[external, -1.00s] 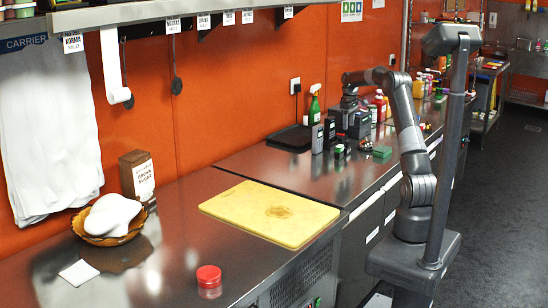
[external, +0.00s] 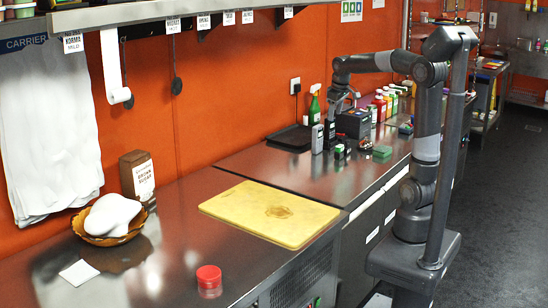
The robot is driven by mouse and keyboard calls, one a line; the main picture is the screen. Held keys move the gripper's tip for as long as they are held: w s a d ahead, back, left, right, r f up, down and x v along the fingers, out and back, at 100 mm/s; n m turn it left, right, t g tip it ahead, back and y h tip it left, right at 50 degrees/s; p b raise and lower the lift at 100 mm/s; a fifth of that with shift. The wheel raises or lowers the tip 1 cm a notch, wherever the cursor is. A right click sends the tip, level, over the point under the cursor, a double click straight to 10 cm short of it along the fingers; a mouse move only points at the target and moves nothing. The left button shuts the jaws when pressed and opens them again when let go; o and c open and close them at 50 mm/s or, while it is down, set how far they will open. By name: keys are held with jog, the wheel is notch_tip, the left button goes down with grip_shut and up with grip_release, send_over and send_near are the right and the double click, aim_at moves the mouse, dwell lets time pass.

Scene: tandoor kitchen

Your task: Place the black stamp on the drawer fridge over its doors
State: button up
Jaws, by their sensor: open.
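My gripper (external: 341,104) is at the back of the far steel counter, pointing down by a group of small dark items. It is open, with its fingers small and partly lost against the dark items. An upright black block (external: 329,134) stands just below and left of it and may be the black stamp; at this size I cannot be sure. Smaller dark pieces with coloured parts (external: 340,152) stand in front of it. The far counter, likely the drawer fridge (external: 272,172), has a bare steel top and labelled fronts (external: 372,236) below.
A green spray bottle (external: 314,108), a black tray (external: 290,138), a dark box (external: 353,123) and several sauce bottles (external: 382,106) crowd the back. A green block (external: 382,151) lies at right. A yellow board (external: 270,213) lies nearer; the steel behind it is clear.

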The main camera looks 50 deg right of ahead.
jog(key=s+a+f+t, duration=0.1)
jog(key=s+a+f, duration=0.1)
jog(key=s+a, duration=0.5)
jog(key=s+a+f+t+y, duration=0.1)
jog(key=s+a+f+t, duration=0.1)
jog(key=s+a, duration=0.5)
jog(key=s+f, duration=0.1)
jog(key=s, duration=0.4)
jog(key=shift+s+m+y, duration=0.3)
